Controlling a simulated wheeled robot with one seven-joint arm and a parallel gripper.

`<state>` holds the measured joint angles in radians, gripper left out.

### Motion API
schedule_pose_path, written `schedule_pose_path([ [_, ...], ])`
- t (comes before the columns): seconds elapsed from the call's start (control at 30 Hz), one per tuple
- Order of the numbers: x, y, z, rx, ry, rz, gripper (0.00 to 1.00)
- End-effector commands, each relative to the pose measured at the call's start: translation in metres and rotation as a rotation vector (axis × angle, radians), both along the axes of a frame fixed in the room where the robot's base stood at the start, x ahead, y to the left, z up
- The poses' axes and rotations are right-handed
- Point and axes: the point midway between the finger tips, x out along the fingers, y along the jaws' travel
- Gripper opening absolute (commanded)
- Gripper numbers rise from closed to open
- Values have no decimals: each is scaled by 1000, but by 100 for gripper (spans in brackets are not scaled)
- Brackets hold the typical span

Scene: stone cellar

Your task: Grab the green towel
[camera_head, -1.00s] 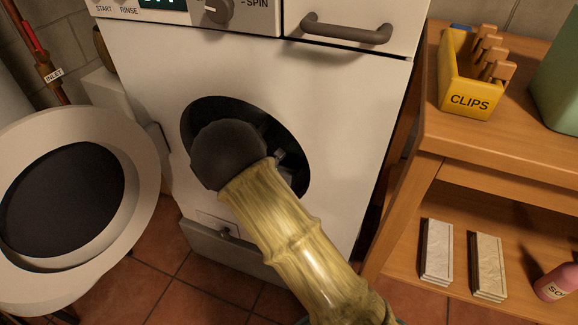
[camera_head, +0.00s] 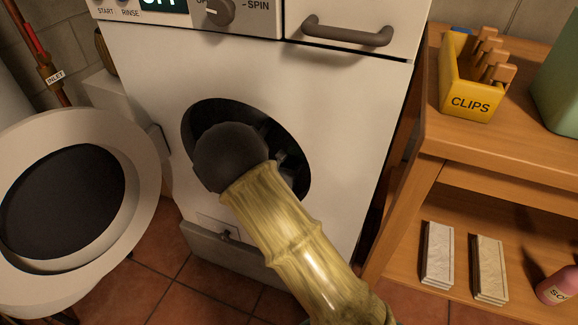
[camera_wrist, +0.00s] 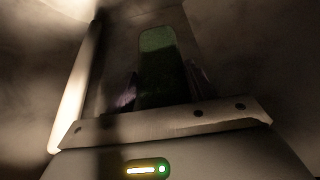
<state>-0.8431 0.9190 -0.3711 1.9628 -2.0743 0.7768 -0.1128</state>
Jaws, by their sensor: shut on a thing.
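The green towel (camera_wrist: 160,62) shows in the wrist view as a dark green, upright patch just ahead of my gripper's palm. My gripper (camera_wrist: 162,88) is shut on it, though the fingers are dim and hard to make out. In the head view my arm reaches into the round opening (camera_head: 205,112) of the white washing machine (camera_head: 340,110). My wrist hides most of the gripper there. A small greenish patch shows in the dark of the drum beside the wrist.
The washer's round door (camera_head: 135,160) stands open at the left. A wooden shelf unit (camera_head: 440,140) on the right holds a yellow clips box (camera_head: 470,103), two pale blocks and a pink bottle (camera_head: 560,285). The drum's rim surrounds my wrist closely.

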Motion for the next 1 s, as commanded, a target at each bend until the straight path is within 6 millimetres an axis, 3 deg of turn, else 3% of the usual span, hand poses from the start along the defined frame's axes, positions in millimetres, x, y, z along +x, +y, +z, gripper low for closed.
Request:
schedule_pose_path([
  [0.27, 0, 0, 10, 1, -2, -1, 30],
  [0.67, 0, 0, 79, 3, -2, -1, 30],
  [1.0, -74, 27, 73, -2, 4, 2, 30],
])
